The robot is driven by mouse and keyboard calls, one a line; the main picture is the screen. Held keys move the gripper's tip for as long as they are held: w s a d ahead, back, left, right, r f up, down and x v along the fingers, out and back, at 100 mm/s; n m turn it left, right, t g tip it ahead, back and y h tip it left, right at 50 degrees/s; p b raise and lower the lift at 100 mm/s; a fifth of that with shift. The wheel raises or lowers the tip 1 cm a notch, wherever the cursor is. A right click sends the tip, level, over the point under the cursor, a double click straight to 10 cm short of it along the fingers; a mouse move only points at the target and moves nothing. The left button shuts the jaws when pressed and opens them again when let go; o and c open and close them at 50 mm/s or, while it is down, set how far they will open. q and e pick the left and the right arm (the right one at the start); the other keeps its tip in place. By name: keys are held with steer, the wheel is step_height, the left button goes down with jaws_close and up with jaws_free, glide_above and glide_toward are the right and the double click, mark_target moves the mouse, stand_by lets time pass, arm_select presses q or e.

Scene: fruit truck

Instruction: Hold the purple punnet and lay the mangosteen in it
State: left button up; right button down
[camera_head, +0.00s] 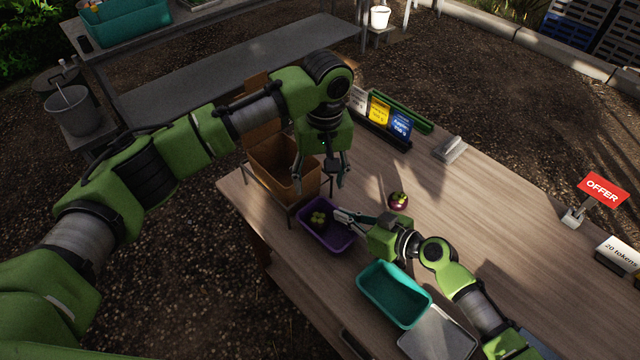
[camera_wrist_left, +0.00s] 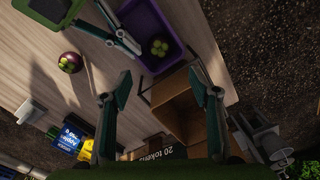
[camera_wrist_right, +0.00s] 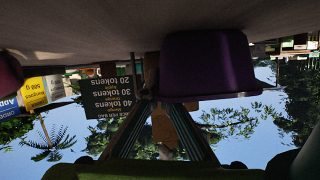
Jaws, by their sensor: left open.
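The purple punnet (camera_head: 345,240) stands on the table near its left edge; it also shows in the left wrist view (camera_wrist_left: 177,20). A cluster of yellow-green lobes (camera_head: 318,218) lies inside; any dark body under it is hard to make out. A dark purple mangosteen (camera_head: 398,201) with a green top lies on the bare table, right of the punnet; it shows in the left wrist view (camera_wrist_left: 70,62). My left gripper (camera_head: 320,184) is open and empty above the punnet's far side. My right gripper (camera_head: 339,214) is at the punnet's right rim; whether it clamps the wall is unclear.
A brown cardboard box (camera_head: 267,160) stands just behind the punnet. A teal punnet (camera_head: 377,303) stands in front, with a grey tray (camera_head: 437,335) beside it. Price cards (camera_head: 378,113) line the far edge. An OFFER sign (camera_head: 603,189) stands right; the table's middle is clear.

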arm_select(q)
steer(key=shift+r, duration=0.55)
arm_select(e)
steer(key=c, duration=2.2)
jaws_free()
steer(key=shift+d, duration=0.1)
